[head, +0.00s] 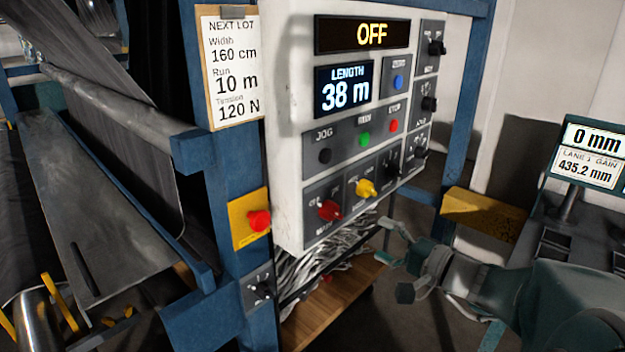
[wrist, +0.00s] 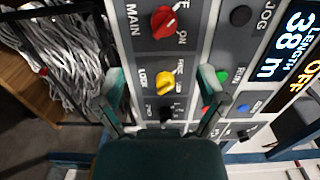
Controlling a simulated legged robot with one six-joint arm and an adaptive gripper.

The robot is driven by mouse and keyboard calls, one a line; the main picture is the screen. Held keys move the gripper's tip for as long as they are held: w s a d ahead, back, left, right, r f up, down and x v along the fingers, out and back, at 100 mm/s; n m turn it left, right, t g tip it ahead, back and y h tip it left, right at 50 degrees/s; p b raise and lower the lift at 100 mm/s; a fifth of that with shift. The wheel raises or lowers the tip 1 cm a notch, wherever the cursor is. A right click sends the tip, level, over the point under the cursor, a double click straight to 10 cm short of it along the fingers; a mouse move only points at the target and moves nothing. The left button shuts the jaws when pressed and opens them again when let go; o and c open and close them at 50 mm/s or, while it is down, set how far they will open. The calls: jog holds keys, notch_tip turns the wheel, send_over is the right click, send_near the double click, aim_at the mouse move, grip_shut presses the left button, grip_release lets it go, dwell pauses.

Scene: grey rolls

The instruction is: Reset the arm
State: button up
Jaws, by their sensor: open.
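My gripper (head: 385,243) is at the right in the head view, beside the lower right of the white control panel (head: 290,150). It is apart from the panel and its jaws hold nothing. In the wrist view my gripper (wrist: 164,82) shows two spread green fingers in front of the panel, with the yellow knob (wrist: 165,84) between them in the picture. The red main knob (wrist: 164,22) is above it. The green run button (wrist: 222,77) is close to the right finger in the picture. The upper display (head: 372,35) reads OFF and the length display (head: 344,92) reads 38 m.
A blue frame post (head: 225,180) carries a red button (head: 259,221) on a yellow plate. A clipboard note (head: 232,75) hangs left of the panel. Tangled grey strips (head: 312,262) lie below over a wooden board (head: 335,305).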

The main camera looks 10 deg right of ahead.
jog(key=s+a+f+n+g+h, duration=0.1)
jog(key=s+a+f+n+g, duration=0.35)
jog(key=s+a+g, duration=0.55)
jog(key=s+d+f+n+t+h, duration=0.1)
jog(key=s+d+n+h, duration=0.2)
jog(key=s+n+h, duration=0.3)
jog(key=s+h, duration=0.2)
jog(key=h, duration=0.1)
jog(key=shift+f+h, duration=0.25)
jog(key=shift+h, duration=0.15)
